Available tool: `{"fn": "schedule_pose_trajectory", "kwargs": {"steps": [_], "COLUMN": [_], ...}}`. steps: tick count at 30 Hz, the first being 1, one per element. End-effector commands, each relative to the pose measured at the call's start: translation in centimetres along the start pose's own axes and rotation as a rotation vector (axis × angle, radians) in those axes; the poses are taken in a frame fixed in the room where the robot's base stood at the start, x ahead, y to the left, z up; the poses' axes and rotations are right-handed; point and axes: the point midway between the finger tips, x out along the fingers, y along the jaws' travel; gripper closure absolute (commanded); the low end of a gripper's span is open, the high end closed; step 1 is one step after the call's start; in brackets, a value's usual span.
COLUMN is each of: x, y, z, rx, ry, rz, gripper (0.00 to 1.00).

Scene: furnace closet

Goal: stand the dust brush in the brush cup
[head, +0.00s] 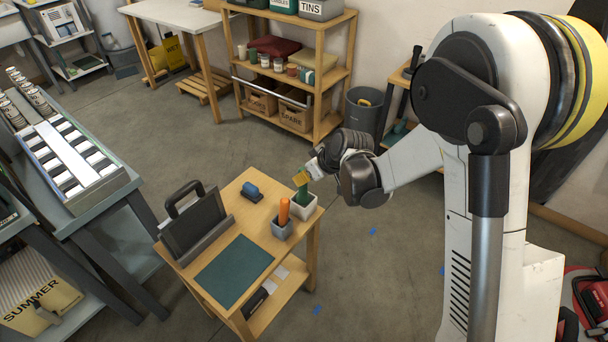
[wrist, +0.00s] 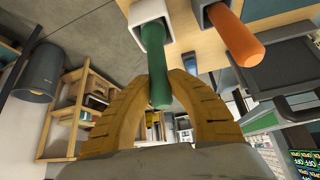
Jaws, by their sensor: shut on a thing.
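My gripper (head: 301,177) is shut on the green handle of the dust brush (head: 303,194); in the wrist view, the handle (wrist: 154,48) runs between the yellow fingers (wrist: 165,77). The brush stands about upright, its lower end inside the square white cup (head: 305,212), which looks like the brush cup. The cup's rim also shows in the wrist view (wrist: 146,12). The brush's lower end is hidden in the cup, so I cannot tell whether it touches the bottom.
A grey cup (head: 283,232) with an orange-handled tool (head: 284,211) stands close beside. The small wooden table (head: 233,188) also bears a blue-handled block (head: 251,189), a dark green mat (head: 234,267) and a dark upright panel (head: 194,226). A shelf (head: 318,99) and a bin (head: 363,112) stand behind.

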Motion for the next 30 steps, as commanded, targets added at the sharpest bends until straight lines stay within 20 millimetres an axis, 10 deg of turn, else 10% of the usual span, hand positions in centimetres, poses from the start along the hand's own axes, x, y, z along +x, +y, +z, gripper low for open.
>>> {"fn": "schedule_pose_trajectory", "kwargs": {"steps": [22, 23, 25, 30], "x": [1.4, 1.4, 1.4, 1.4], "y": [0.0, 0.0, 0.0, 0.0], "z": [1.0, 1.0, 1.0, 1.0], "rx": [0.0, 0.0, 0.0, 0.0], "ry": [0.0, 0.0, 0.0, 0.0], "rz": [0.0, 0.0, 0.0, 0.0], "gripper": [1.0, 0.73, 0.55, 0.55]}}
